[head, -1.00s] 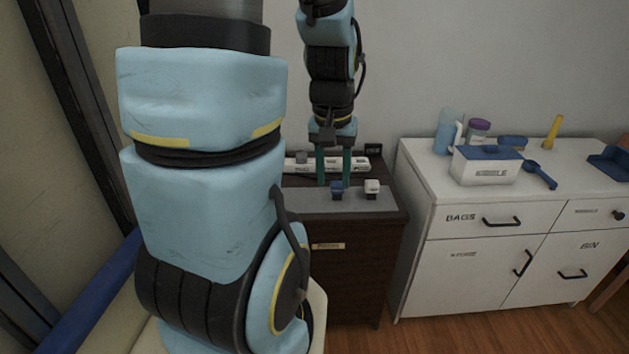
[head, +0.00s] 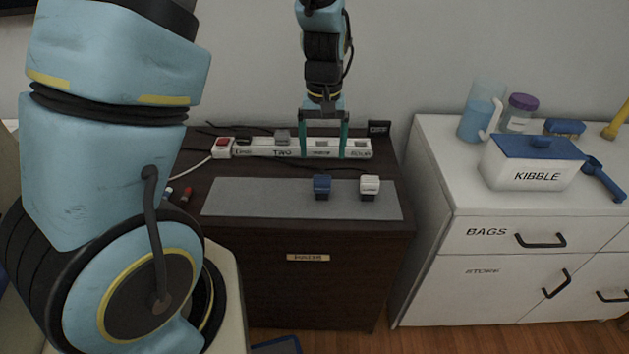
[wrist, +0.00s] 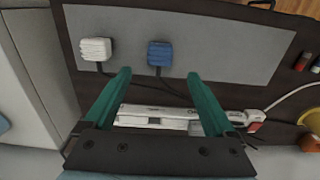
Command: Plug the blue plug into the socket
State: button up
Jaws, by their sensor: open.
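The blue plug (head: 322,186) sits on a grey mat (head: 250,198) on the dark cabinet, its cable running back; it also shows in the wrist view (wrist: 160,54). The white power strip (head: 262,150) lies behind the mat, with labelled sockets. One socket (head: 321,142) shows between my fingers in the head view. My gripper (head: 324,155) is open and empty, its teal fingers pointing down. In the wrist view, the blue plug lies just beyond and between the fingertips (wrist: 158,75), apart from them. The strip (wrist: 165,116) is partly hidden by my gripper there.
A white plug (head: 370,186) stands right of the blue one. A grey plug (head: 283,137) and a red switch (head: 223,143) are on the strip. The white cabinet (head: 430,165) at right holds a kibble box (head: 530,172). The mat's left part is clear.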

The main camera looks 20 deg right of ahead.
aim_at(322, 178)
jog(key=shift+f+p, duration=1)
jog(key=shift+f, duration=3.2)
grip_shut()
